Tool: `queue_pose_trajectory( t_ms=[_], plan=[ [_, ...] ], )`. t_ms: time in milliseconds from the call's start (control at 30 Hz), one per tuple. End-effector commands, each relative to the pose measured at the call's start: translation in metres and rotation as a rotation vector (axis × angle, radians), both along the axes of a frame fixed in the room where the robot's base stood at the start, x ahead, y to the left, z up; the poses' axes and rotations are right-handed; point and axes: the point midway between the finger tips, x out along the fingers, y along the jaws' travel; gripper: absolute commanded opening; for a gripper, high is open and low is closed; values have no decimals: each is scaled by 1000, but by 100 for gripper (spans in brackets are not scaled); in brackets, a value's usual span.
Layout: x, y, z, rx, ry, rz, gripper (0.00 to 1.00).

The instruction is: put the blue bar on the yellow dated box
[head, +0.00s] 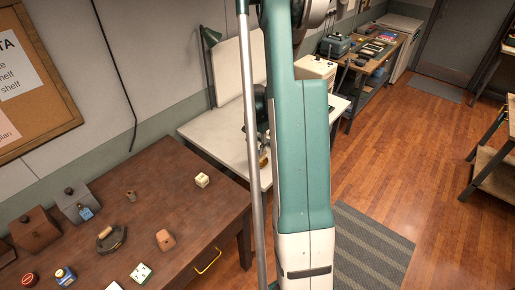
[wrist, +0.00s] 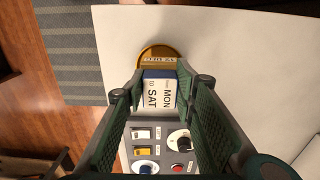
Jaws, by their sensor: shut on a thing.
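My gripper (wrist: 160,90) is shut on a small block, the blue bar (wrist: 158,74), in the wrist view. The bar has a dark blue edge and a white face lettered "MON to SAT". Just beyond its blue edge is a rounded yellow-gold thing (wrist: 158,56) with dark figures on a pale strip, seemingly the yellow dated box. I cannot tell whether the bar touches it. In the head view a small yellow thing (head: 264,158) shows on the white table beside my arm, which hides most of the gripper.
A grey panel (wrist: 155,157) with switches and knobs lies between the fingers in the wrist view. The white table (head: 208,128) has bare room around. A brown table (head: 185,222) with several small objects stands at left; a workbench (head: 378,62) stands behind.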

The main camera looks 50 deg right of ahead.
Motion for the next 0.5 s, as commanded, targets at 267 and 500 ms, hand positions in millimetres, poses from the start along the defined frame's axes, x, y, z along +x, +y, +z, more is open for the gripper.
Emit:
queue_pose_trajectory(
  t_ms=[267,500],
  plan=[
    [0,0,-3,0,0,0,41],
    [0,0,-3,0,0,0,43]
  ],
)
